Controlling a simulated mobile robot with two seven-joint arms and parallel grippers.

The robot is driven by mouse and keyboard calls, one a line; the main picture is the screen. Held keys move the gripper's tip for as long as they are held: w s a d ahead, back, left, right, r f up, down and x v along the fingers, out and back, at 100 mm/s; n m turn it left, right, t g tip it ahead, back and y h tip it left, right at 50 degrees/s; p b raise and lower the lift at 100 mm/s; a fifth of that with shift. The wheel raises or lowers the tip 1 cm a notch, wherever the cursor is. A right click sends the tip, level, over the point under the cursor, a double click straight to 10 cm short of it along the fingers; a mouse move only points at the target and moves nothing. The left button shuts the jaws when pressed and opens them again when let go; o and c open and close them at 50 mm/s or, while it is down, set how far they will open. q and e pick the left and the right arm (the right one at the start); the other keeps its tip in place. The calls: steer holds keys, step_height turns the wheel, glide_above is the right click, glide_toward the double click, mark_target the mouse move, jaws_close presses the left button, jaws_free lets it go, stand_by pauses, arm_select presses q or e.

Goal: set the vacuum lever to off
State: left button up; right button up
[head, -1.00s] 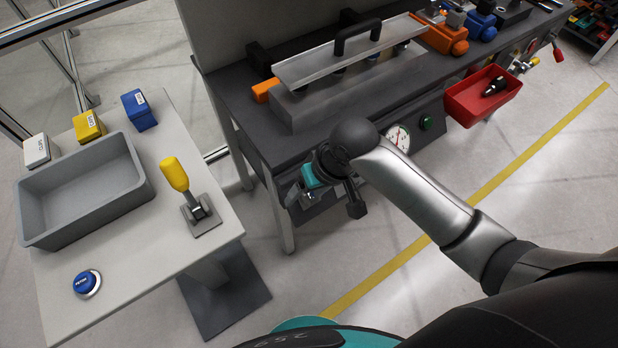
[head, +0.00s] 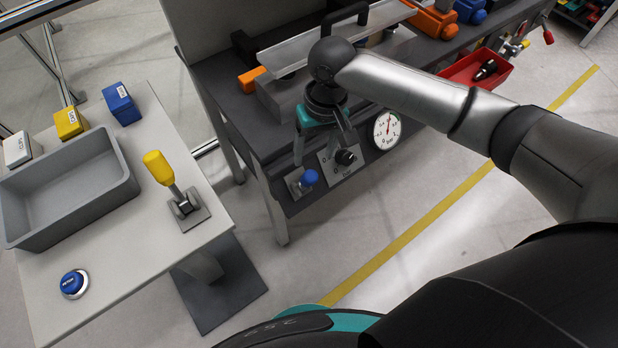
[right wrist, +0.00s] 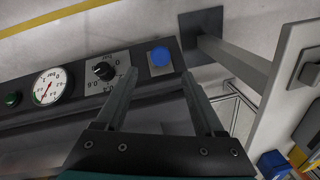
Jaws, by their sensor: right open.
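On the workbench's front panel, a lever with a blue ball knob (head: 310,178) stands on a small grey plate. It also shows in the right wrist view (right wrist: 159,57), just beyond and between my fingertips. No marking for its positions is readable. My right gripper (head: 325,160) is open and empty, its fingers pointing down in front of the panel. One finger is just above and left of the blue knob, the other beside the black dial; I cannot tell whether they touch. The right wrist view shows both spread fingers (right wrist: 160,76). My left gripper is not in view.
A black rotary dial (head: 346,157) and a round gauge (head: 387,130) sit right of the blue knob. A side table (head: 130,262) at the left holds a yellow-handled lever (head: 159,168), a grey bin (head: 126,172) and a blue button (head: 73,283). Floor lies between.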

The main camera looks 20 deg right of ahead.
mark_target(311, 172)
steer(key=f+b, duration=0.1)
steer(key=f, duration=0.2)
steer(key=f+b, duration=0.1)
steer(key=f, duration=0.3)
steer(key=a+f+b, duration=0.1)
steer(key=f, duration=0.2)
steer(key=shift+a+f, duration=0.1)
steer(key=shift+f, duration=0.05)
jaws_close()
stand_by(1.0)
